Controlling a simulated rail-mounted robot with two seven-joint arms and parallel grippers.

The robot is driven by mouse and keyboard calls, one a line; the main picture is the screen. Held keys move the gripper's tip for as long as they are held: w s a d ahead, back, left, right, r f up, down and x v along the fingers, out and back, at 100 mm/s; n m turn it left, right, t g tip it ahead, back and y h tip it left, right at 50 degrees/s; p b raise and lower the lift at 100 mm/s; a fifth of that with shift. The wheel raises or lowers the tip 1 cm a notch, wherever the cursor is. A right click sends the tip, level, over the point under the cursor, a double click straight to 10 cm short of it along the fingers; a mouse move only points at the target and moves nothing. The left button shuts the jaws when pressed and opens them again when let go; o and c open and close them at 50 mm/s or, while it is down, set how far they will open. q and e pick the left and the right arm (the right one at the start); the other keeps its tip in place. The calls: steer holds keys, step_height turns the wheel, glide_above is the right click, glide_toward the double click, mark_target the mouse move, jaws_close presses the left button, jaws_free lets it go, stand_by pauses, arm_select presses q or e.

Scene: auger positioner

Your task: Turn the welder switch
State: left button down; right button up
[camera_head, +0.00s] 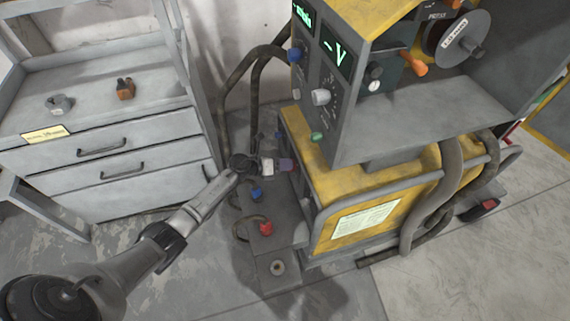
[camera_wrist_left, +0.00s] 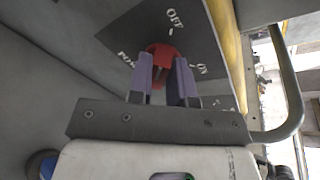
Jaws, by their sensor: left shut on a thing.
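The welder (camera_head: 345,190) is a yellow and grey cart-like machine in the middle of the head view. My left gripper (camera_head: 286,165) reaches its lower left front panel. In the left wrist view, the purple fingers of the left gripper (camera_wrist_left: 163,84) are shut on the red welder switch (camera_wrist_left: 163,52). The switch sits on a dark plate (camera_wrist_left: 130,40) printed with OFF above it and ON to its right. Its exact angle is hard to tell because the fingers cover part of it. In the head view, the gripper hides the switch. My right gripper is out of view.
Blue (camera_head: 256,194) and red (camera_head: 265,229) connectors with cables sit below the gripper at the welder's front. A metal guard rail (camera_head: 318,225) runs along the welder's side. A grey drawer cabinet (camera_head: 110,185) stands left. Thick hoses (camera_head: 226,105) hang behind my gripper.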

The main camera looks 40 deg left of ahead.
arm_select(q)
steer(key=shift+s+d+f+m+t+y+b, duration=0.15)
steer(key=shift+m+t+y+b, duration=0.5)
steer(key=shift+m+b, duration=1.75)
steer(key=shift+s+d+m+t+y+b, duration=0.2)
steer(key=shift+m+t+b, duration=0.75)
steer(key=shift+m+b, duration=1.5)
steer(key=shift+w+d+f+m+t+y+b, duration=0.15)
steer(key=shift+m+t+y+b, duration=0.55)
steer(key=shift+m+b, duration=1.7)
steer(key=shift+s+r+m, duration=0.1)
steer(key=shift+m, duration=0.15)
steer(key=c, duration=1.1)
jaws_free()
steer(key=shift+o, duration=0.2)
steer(key=shift+s, duration=0.1)
